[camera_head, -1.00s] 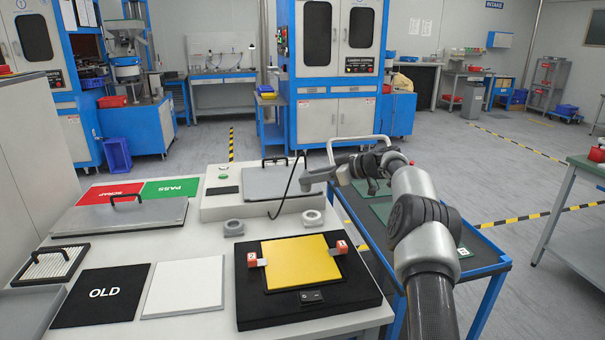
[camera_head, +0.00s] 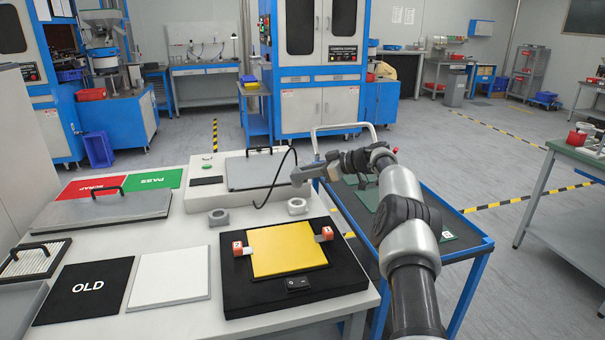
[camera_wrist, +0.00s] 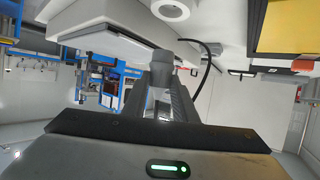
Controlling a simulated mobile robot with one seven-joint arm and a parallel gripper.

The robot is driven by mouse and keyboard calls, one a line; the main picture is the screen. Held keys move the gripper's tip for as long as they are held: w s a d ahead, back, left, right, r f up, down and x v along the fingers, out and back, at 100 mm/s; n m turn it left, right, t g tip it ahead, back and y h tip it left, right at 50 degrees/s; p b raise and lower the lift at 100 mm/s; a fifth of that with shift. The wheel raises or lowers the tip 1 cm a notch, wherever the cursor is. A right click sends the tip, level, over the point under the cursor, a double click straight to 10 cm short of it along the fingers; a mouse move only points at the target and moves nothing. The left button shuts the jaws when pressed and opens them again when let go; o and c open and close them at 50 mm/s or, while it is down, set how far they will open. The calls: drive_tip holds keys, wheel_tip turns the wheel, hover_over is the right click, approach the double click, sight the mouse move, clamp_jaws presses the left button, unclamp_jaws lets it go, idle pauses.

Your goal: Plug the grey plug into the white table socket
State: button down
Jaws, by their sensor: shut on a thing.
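My gripper (camera_head: 298,178) is shut on the grey plug (camera_wrist: 172,55), whose body shows between the fingers in the wrist view. The gripper hangs above the table (camera_head: 185,230), at the front of the white box. A black cable (camera_head: 247,180) loops beside it and also shows in the wrist view (camera_wrist: 207,75). A pale round socket (camera_head: 297,206) stands on the table just below the gripper in the head view. A greyer round socket (camera_head: 218,216) stands to its left. One round socket (camera_wrist: 172,8) shows at the top of the wrist view. The plug is apart from it.
A white box with a grey lid (camera_head: 260,170) stands behind the sockets. A black fixture (camera_head: 345,281) with a yellow plate (camera_head: 288,252) lies in front. A blue cart (camera_head: 470,246) stands at the right. OLD (camera_head: 86,288) and white (camera_head: 168,277) pads lie at left.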

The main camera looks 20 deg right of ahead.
drive_tip(key=shift+f+b, duration=1.75)
drive_tip(key=shift+f, duration=0.4)
drive_tip(key=shift+f, duration=0.25)
drive_tip(key=shift+f+b, duration=0.5)
drive_tip(key=shift+b, duration=0.45)
idle(0.5)
drive_tip(key=shift+f+b, duration=0.35)
drive_tip(key=shift+f, duration=0.55)
idle(0.8)
drive_tip(key=c, duration=1.4)
unclamp_jaws()
drive_tip(key=shift+o, duration=0.2)
drive_tip(key=shift+d, duration=0.1)
